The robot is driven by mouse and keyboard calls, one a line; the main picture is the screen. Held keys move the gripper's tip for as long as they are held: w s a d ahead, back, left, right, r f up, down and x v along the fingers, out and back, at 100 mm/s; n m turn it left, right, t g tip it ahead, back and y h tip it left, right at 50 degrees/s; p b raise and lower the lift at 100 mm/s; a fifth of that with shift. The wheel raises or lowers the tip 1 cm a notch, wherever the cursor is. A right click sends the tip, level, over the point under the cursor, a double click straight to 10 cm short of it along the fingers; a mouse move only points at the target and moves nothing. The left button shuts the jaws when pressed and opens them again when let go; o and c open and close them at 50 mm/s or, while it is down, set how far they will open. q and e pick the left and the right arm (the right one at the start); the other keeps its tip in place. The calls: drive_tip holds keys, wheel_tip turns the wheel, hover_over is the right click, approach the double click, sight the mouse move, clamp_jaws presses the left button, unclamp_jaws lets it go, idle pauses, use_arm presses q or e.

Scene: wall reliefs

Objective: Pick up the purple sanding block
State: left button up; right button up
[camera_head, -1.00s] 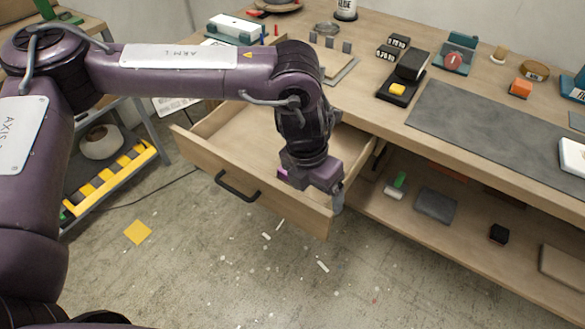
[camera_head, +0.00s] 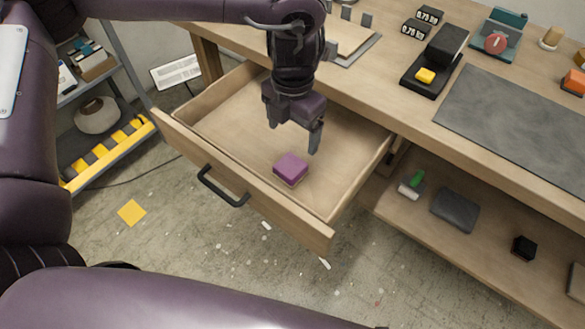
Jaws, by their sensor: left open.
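The purple sanding block (camera_head: 291,169) lies on the floor of the open wooden drawer (camera_head: 262,196), near its front right part. Nothing else shows in the drawer. My left gripper (camera_head: 294,138) hangs fingers-down over the drawer, above and behind the block in the picture. Its fingers are apart, with nothing between them, and it does not appear to touch the block. My right gripper is not in view.
The workbench (camera_head: 410,110) overhangs the drawer's back, with a black sander-like tool (camera_head: 436,58) and a grey mat (camera_head: 520,125) on top. A lower shelf (camera_head: 400,212) with several small items is at right. The drawer's front wall has a black handle (camera_head: 222,188).

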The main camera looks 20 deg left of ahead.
sight(290, 165)
use_arm(q)
wheel_tip(290, 165, down, 4)
drive_tip(key=b, duration=0.3)
drive_tip(key=shift+f, duration=0.55)
drive_tip(key=f, duration=0.6)
drive_tip(key=shift+s+a+f, duration=0.2)
drive_tip(key=shift+s+f, duration=0.1)
drive_tip(key=c, duration=1.1)
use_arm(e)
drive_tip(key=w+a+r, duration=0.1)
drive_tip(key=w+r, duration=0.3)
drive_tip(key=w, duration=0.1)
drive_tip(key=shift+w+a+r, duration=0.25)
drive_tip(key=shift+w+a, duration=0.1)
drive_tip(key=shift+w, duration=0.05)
